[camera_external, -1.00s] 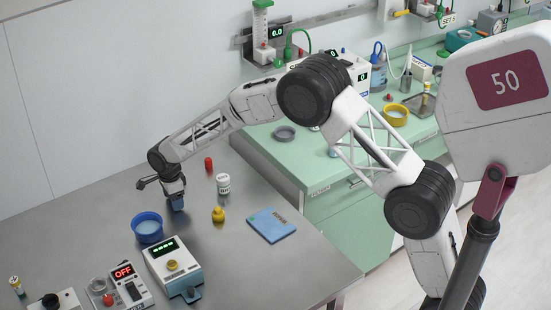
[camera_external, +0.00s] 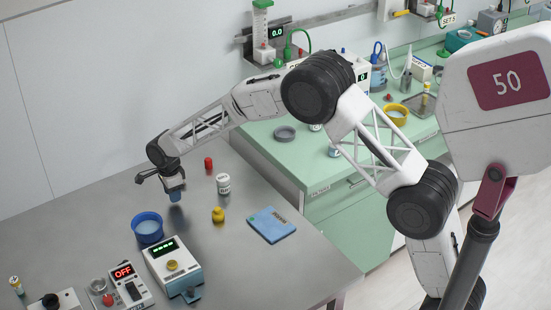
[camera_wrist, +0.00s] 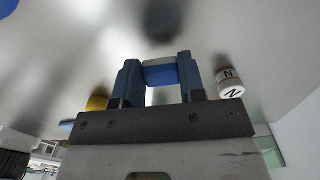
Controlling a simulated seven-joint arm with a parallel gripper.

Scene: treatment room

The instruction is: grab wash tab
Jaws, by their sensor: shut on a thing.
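The wash tab (camera_wrist: 161,73) appears to be the small blue block with a pale grey-white side in the wrist view. It sits between the two blue fingers of my gripper (camera_wrist: 158,80), which is shut on it. In the external view my gripper (camera_external: 175,194) is a little above the grey metal table (camera_external: 95,215), behind and to the right of the blue bowl (camera_external: 147,240). The tab cannot be told apart from the blue fingertips in that view.
A white jar (camera_external: 223,184), a red cylinder (camera_external: 208,163) and a small yellow object (camera_external: 218,215) stand right of my gripper. A blue booklet (camera_external: 271,225) lies farther right. A device with a green display (camera_external: 172,267) stands in front.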

